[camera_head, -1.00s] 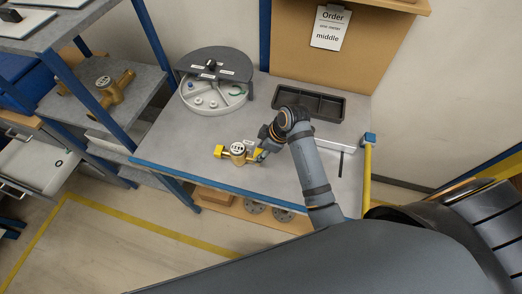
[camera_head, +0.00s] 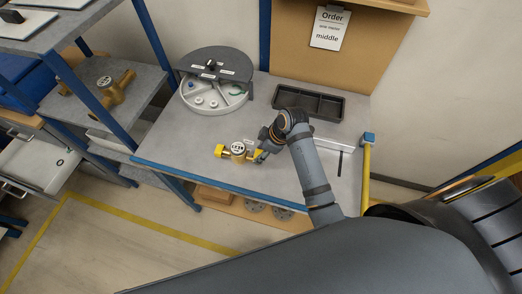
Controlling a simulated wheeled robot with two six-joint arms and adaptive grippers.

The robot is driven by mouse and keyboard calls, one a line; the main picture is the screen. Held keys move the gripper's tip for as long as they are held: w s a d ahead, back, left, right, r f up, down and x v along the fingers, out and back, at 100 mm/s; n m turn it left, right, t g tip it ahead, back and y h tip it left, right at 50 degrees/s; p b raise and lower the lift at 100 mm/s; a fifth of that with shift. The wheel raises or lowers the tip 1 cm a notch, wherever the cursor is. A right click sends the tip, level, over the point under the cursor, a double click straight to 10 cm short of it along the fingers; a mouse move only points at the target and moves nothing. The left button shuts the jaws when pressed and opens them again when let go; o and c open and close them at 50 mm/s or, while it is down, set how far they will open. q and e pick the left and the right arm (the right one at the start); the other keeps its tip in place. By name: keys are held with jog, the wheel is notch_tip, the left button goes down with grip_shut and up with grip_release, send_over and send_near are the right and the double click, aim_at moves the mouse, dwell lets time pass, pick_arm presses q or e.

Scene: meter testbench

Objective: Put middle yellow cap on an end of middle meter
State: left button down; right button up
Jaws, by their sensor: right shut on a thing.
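The brass middle meter (camera_head: 238,149) with a white round face lies on the grey bench near its front edge. A yellow cap (camera_head: 220,151) sits at its left end. My right gripper (camera_head: 260,155) is at the meter's right end, shut on another yellow cap (camera_head: 257,154). That cap is in line with the right end and very close to it or touching it; the fingers partly hide it and I cannot tell which. My left gripper is not in view.
A round sorting tray (camera_head: 217,107) with a dark half lid stands at the back left of the bench. A black divided tray (camera_head: 309,101) lies at the back right. Another brass meter (camera_head: 112,90) lies on the left shelf. Bare bench lies left of the meter.

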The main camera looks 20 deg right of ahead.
jog(key=shift+f, duration=0.3)
jog(key=shift+f, duration=0.1)
jog(key=shift+f, duration=0.8)
jog(key=o, duration=0.8)
jog(key=shift+o, duration=0.3)
jog(key=o, duration=0.4)
